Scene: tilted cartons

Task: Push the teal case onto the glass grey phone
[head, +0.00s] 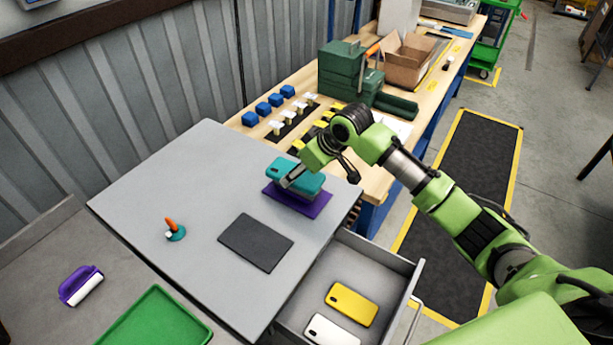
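The teal case (309,184) lies flat at the right side of the grey tabletop, above a purple pad (315,209). A camera cut-out shows at its left end. My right gripper (293,178) comes down from the right, with its fingertips at the top of the case. It covers part of the case, and I cannot tell whether its fingers are apart, or whether they grip the case or only touch it. No glass grey phone can be made out; anything under the case is hidden. My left gripper is not in view.
A dark grey mat (256,242) lies bare before the pad. An orange-handled tool (174,230) stands to the left. An open drawer (385,270) holds a yellow case (352,304) and a white one (331,330). Green boxes (342,72) stand behind on the wooden bench.

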